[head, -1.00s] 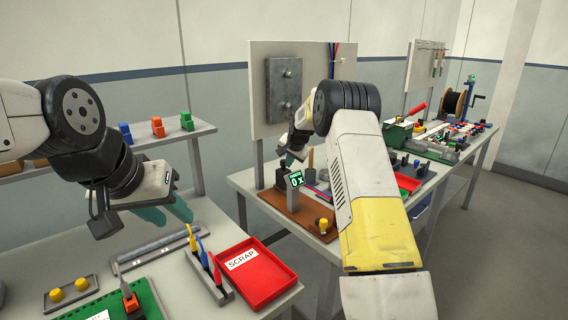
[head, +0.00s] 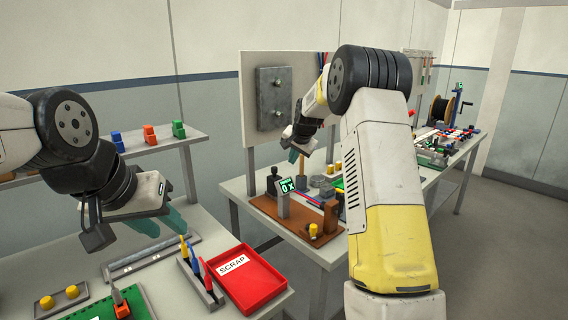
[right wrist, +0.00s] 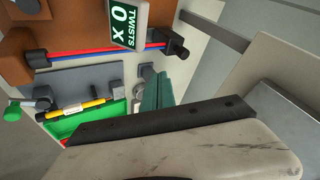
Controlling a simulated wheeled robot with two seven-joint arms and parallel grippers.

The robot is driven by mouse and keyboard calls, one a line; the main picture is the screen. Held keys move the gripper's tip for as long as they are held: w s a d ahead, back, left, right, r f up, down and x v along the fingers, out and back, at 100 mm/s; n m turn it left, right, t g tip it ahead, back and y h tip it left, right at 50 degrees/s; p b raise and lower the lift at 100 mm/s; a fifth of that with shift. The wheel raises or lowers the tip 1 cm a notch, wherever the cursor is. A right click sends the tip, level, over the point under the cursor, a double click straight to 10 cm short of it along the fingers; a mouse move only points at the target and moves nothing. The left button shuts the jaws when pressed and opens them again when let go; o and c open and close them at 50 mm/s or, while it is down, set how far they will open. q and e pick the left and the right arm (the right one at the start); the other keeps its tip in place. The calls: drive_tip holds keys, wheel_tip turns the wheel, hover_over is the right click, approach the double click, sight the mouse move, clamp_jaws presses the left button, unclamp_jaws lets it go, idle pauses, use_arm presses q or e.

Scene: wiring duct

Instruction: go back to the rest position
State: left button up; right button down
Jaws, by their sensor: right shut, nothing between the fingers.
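My left gripper (head: 162,222) hangs over the near bench at the left in the head view. Its two teal fingers look apart, with nothing seen between them. My right gripper (head: 293,155) is above the far bench, in front of the upright panel, partly hidden by its own wrist. In the right wrist view the teal fingers (right wrist: 156,88) are together and empty. Beyond them are the twist counter display (right wrist: 124,22), which reads 0 X, and red and blue wires (right wrist: 95,52) along the brown board (head: 300,222).
The near bench holds a red scrap tray (head: 262,285), several upright tools (head: 195,262) and a green board (head: 105,308). The upright panel (head: 262,65) carries a grey box (head: 273,98). A cable reel (head: 440,108) stands far right.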

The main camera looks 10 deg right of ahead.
drive_tip(key=shift+s, duration=0.1)
drive_tip(key=s+r+n, duration=0.1)
drive_tip(key=s+r, duration=0.3)
drive_tip(key=s, duration=0.4)
drive_tip(key=s+r+n+y, duration=0.1)
drive_tip(key=s+r+n, duration=0.1)
drive_tip(key=s+r, duration=0.35)
drive_tip(key=s+r+n, duration=0.1)
drive_tip(key=s+r, duration=0.2)
drive_tip(key=s, duration=0.7)
drive_tip(key=s+a+f+n, duration=0.1)
drive_tip(key=s+f+n, duration=0.1)
drive_tip(key=s, duration=1)
drive_tip(key=s+a+f+n+g, duration=0.1)
drive_tip(key=s+f+n, duration=0.1)
drive_tip(key=s, duration=1)
drive_tip(key=shift+a, duration=0.1)
